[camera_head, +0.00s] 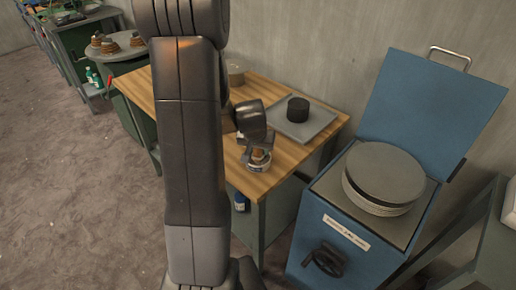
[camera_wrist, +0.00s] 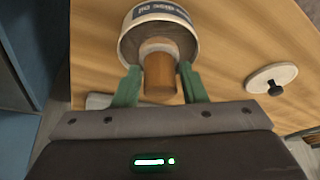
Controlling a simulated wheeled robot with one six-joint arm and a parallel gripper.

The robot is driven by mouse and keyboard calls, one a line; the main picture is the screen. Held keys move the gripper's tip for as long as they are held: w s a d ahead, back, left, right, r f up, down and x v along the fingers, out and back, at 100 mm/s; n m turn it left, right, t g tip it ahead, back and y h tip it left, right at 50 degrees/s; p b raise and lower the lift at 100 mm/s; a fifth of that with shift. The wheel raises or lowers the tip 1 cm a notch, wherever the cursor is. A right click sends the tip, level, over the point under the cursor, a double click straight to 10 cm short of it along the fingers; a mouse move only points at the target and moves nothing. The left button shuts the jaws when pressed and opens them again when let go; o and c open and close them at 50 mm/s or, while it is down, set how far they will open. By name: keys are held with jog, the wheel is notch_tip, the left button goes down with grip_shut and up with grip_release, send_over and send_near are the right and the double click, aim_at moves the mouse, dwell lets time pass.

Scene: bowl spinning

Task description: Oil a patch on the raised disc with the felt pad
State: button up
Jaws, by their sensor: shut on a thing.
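The raised disc (camera_head: 385,168) is a flat, round grey plate on top of a blue cabinet in the head view. My gripper (camera_wrist: 160,86) has green fingers and is shut on the felt pad's wooden handle (camera_wrist: 161,82). The pale pad end (camera_wrist: 158,48) shows over the mouth of a round, pale tin (camera_wrist: 128,45) with a dark label reading "oil". I cannot tell whether the pad touches the inside. In the head view, my gripper (camera_head: 257,147) is over the tin (camera_head: 257,165) at the table's front, well left of the disc.
A tin lid with a dark knob (camera_wrist: 275,87) lies on the wooden table (camera_wrist: 245,60). A black cylinder (camera_head: 298,109) stands on a grey slab (camera_head: 315,125). The cabinet's blue lid (camera_head: 425,105) stands open behind the disc. A gap separates table and cabinet.

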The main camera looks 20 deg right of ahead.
jog(key=shift+r+p, duration=2.35)
jog(key=shift+r, duration=1.1)
